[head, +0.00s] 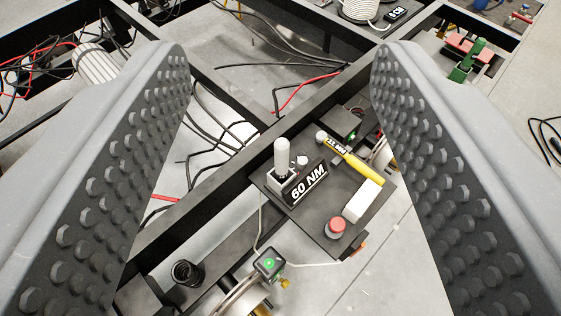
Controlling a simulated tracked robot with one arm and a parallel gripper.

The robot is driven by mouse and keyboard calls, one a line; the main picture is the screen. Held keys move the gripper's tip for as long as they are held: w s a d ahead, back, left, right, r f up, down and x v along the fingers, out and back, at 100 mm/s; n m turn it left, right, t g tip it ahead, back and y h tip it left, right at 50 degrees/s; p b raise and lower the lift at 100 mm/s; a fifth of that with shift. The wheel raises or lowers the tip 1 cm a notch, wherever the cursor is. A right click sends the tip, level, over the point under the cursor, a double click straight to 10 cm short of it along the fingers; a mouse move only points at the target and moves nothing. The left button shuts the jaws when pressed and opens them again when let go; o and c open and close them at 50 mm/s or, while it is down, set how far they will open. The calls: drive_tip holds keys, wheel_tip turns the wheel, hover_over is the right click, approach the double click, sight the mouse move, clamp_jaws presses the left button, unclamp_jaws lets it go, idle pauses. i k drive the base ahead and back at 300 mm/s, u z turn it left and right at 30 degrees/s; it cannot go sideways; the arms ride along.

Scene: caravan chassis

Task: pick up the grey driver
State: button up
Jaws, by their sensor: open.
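A light grey cylindrical handle (282,157), which looks like the grey driver, stands upright in a small white-and-black holder on a dark tray (305,217). A black label reading "60 NM" (307,184) is just right of it and hides part of the holder. My gripper (282,62) is open, with its two studded grey jaws wide apart at the left and right of the view. The handle shows between the jaws, and neither jaw appears to touch it. The lower end of the driver is hidden in the holder.
The tray also holds a yellow-handled tool (358,168), a white block (362,201) and a red button (336,227). A green-lit box (268,264) and a black cup (187,272) are nearer. Black chassis beams (215,172) and loose cables surround the tray.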

sight(282, 145)
drive_tip(key=z, duration=0.5)
drive_tip(key=k, duration=1.3)
drive_tip(key=z, duration=0.95)
drive_tip(key=i, duration=2.05)
drive_tip(key=u, duration=0.6)
drive_tip(key=i, duration=0.55)
drive_tip(key=u, duration=0.35)
